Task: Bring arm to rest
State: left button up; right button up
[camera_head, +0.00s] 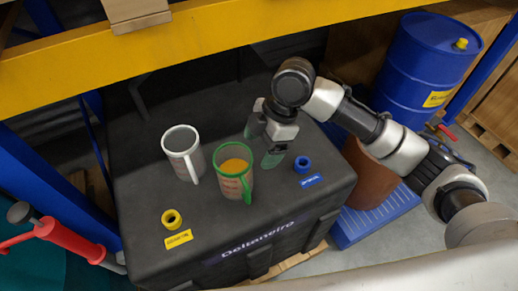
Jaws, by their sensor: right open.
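My right arm comes in from the right and reaches over the black case (135,205). My right gripper (263,146) is open and empty, with its fingers pointing down over the case top. It is just behind and to the right of the green-handled mug (236,184), which is upright with orange contents. Whether a finger touches the mug I cannot tell. A grey-white mug (182,155) stands upright and empty-looking to the left. My left gripper is not in view.
A yellow ring (168,226) with a yellow label and a blue ring (303,169) with a blue label lie on the case. A yellow shelf beam (200,38) crosses behind. A blue drum (415,65) stands back right. A red-handled object (70,238) is at left.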

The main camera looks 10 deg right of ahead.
jog(key=shift+s+f, duration=0.1)
dwell(0.3)
jog(key=s+f+m+t+y, duration=0.2)
jog(key=s+f+m+t, duration=0.1)
jog(key=s+f+m, duration=0.4)
jog(key=s+d+f+m+t+h, duration=0.1)
jog(key=s+d+f+m+h, duration=0.2)
jog(key=s+d+m, duration=0.4)
jog(key=s+d+f+m+t+h, duration=0.1)
jog(key=s+d+f+m+h, duration=0.2)
jog(key=s+d+m, duration=0.4)
notch_tip(320, 180, down, 28)
jog(key=n+g+b, duration=0.1)
jog(key=n+b, duration=0.1)
jog(key=s+d+f, duration=0.2)
jog(key=s+f, duration=0.6)
jog(key=s+d+f+g+b, duration=0.1)
jog(key=s+f, duration=0.6)
jog(key=f, duration=0.2)
jog(key=shift+s+d+g, duration=0.3)
jog(key=shift+s+d, duration=0.05)
jog(key=shift+d, duration=0.05)
